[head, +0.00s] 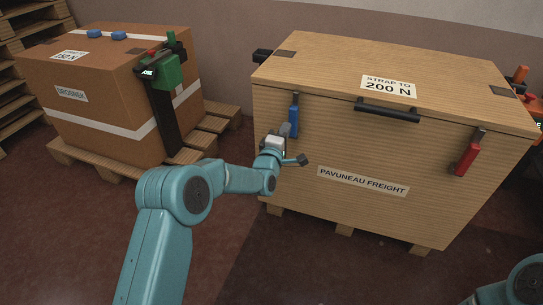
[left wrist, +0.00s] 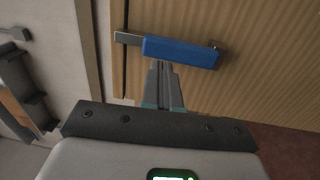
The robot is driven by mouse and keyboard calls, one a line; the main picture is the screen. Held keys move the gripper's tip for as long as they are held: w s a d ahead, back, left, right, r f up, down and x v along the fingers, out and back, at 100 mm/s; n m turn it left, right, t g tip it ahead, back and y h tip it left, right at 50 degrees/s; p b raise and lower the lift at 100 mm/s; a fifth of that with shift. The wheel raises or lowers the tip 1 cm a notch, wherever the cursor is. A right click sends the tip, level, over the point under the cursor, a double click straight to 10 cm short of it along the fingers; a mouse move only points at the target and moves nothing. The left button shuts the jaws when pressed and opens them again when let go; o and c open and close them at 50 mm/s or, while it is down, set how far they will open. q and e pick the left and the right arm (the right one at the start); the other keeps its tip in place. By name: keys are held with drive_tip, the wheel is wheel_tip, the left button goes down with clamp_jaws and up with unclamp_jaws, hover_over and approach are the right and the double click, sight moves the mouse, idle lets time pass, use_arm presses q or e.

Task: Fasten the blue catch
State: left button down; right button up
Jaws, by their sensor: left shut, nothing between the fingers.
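The blue catch (head: 294,116) is on the front of the wooden crate (head: 330,130), near its left edge, hanging down from the lid seam. In the left wrist view the blue catch (left wrist: 180,52) lies lengthwise across the picture, with its grey metal end reaching across the dark seam. My left gripper (head: 287,132) is at the lower part of the catch. Its fingers (left wrist: 162,66) are shut and empty, tips right beside the blue handle; I cannot tell whether they touch it. My right gripper is out of view.
A red catch (head: 467,157) hangs at the crate's right side, and a black handle (head: 387,109) sits between the catches. A brown carton (head: 110,90) with a green strap device (head: 168,70) stands on a pallet (head: 215,123) at the left. Floor shows between them.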

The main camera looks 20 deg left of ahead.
use_arm(q)
drive_tip(key=s+p, duration=0.1)
drive_tip(key=s, duration=0.8)
drive_tip(key=shift+s+a+p, duration=0.15)
drive_tip(key=shift+s+p, duration=0.15)
drive_tip(key=shift+s, duration=0.05)
